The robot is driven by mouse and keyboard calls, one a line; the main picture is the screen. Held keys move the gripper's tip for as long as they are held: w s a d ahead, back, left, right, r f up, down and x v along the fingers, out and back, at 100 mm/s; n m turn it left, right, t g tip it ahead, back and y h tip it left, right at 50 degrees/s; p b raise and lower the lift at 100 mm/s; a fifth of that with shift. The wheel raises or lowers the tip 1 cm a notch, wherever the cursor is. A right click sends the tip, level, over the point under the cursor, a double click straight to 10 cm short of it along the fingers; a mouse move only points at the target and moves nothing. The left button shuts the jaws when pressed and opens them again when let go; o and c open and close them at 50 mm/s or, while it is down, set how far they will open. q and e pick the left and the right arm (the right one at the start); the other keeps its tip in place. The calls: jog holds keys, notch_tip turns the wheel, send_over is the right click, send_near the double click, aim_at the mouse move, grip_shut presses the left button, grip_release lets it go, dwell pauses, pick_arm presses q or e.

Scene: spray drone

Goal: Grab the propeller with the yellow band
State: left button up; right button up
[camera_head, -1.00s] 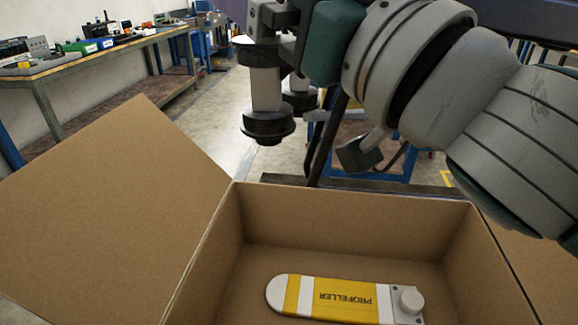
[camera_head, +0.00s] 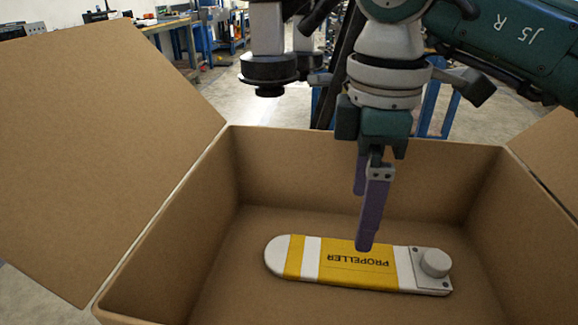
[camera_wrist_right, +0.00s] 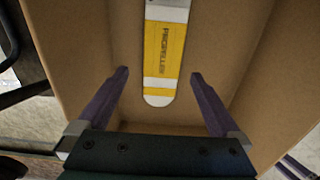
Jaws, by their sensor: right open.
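The propeller (camera_head: 330,268) is white with a wide yellow band, a narrow yellow stripe and a round hub at its right end. It lies flat on the floor of an open cardboard box (camera_head: 270,160). My right gripper (camera_head: 364,220) points down into the box, above the propeller, its purple fingers hiding a little of it. In the right wrist view the fingers (camera_wrist_right: 160,88) are spread wide and empty. The propeller (camera_wrist_right: 165,50) runs up the picture there, its rounded end between the fingers and farther off. My left gripper is not in view.
The box walls and raised flaps surround the propeller; a large flap (camera_head: 100,150) stands out at left. Behind the box are grey drone parts (camera_head: 280,65) near my right arm. A workbench (camera_head: 165,25) stands at the back left.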

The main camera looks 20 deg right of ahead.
aim_at(355, 260)
jog(key=f, duration=0.5)
jog(key=f+b, duration=0.1)
jog(key=f, duration=0.2)
jog(key=shift+s+f, duration=0.15)
jog(key=shift+s, duration=0.15)
jog(key=shift+c, duration=0.4)
jog(key=c, duration=1.1)
